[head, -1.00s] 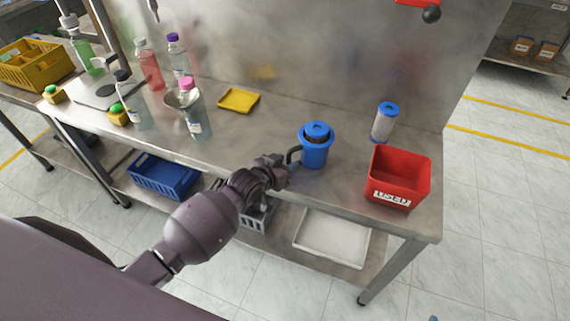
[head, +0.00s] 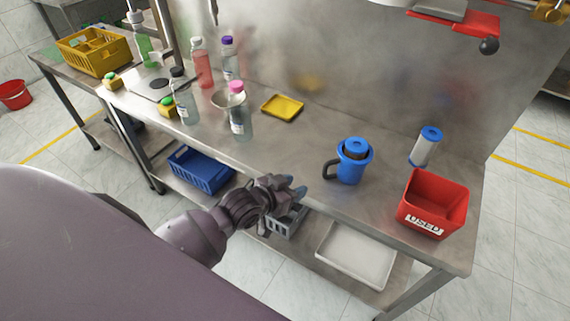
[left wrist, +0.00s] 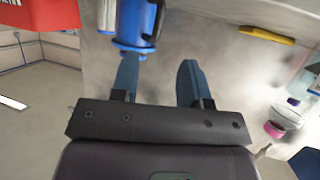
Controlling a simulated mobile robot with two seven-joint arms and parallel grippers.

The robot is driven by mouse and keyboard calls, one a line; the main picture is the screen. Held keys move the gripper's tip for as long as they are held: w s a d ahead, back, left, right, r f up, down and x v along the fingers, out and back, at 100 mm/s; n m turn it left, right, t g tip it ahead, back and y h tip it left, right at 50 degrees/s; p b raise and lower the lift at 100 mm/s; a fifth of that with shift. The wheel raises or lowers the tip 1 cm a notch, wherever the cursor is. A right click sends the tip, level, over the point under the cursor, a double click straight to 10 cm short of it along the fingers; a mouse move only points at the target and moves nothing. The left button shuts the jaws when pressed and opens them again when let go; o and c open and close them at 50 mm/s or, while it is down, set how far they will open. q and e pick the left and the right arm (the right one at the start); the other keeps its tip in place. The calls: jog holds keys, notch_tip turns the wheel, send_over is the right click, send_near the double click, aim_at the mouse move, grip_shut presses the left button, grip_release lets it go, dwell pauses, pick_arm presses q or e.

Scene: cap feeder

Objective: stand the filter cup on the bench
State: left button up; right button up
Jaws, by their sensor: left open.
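The blue filter cup (head: 351,167) with a dark handle stands upright on the steel bench (head: 300,140), its handle facing left. Something dark with a blue top sits in its mouth. My left gripper (head: 294,188) is open and empty at the bench's front edge, to the left of the cup and apart from the handle. In the left wrist view the open fingers (left wrist: 157,78) point toward the cup (left wrist: 132,22), which shows beyond the left finger. My right gripper is out of view.
A white filter cartridge with a blue cap (head: 426,146) and a red bin (head: 434,204) marked USED stand right of the cup. A yellow tray (head: 283,107) and several bottles are to the left. Bench between tray and cup is clear.

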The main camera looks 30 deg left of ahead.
pick_arm(q)
jog(key=s+a+f+n+y, duration=0.1)
jog(key=s+f, duration=0.3)
jog(key=s, duration=0.4)
jog(key=s+a+f+n+g+y, duration=0.1)
jog(key=s+a+f+y, duration=0.2)
jog(key=s, duration=0.5)
jog(key=shift+s+a+f, duration=0.25)
jog(key=shift+a+f, duration=0.55)
jog(key=shift+a, duration=0.05)
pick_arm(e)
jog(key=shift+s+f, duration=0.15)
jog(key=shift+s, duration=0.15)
